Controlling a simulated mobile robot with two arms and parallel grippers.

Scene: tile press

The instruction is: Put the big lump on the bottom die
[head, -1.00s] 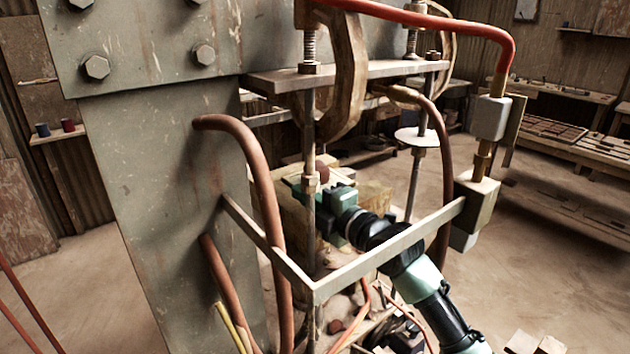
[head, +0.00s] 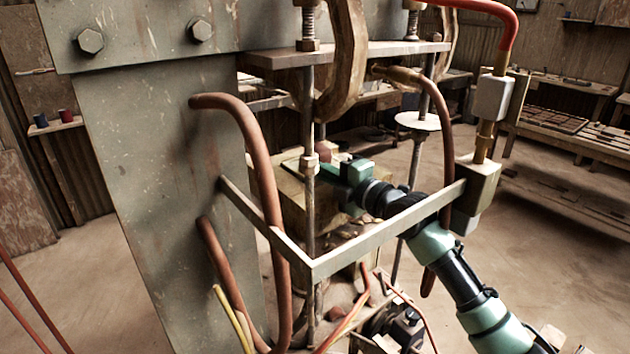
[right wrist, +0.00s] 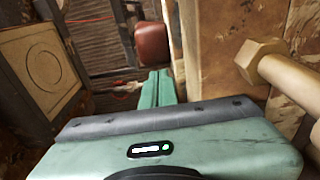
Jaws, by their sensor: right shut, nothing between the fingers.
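A reddish-brown rounded lump (head: 323,148) shows small behind the front rod of the press in the head view. In the right wrist view the lump (right wrist: 152,43) lies just beyond my fingertips, apart from them as far as I can tell. My right gripper (head: 327,168) reaches into the press from the right, partly behind the frame bar. Its green fingers (right wrist: 158,76) are together and empty. A tan square block with a round ring (right wrist: 40,68) is at the left of the wrist view; I cannot tell whether it is the bottom die. My left gripper is not in view.
A pale metal frame bar (head: 390,232) crosses in front of my right arm. Upright rods and brown hoses (head: 262,160) surround the work space. A large bolt (right wrist: 275,70) is close on the right in the wrist view. Open floor (head: 560,250) lies to the right.

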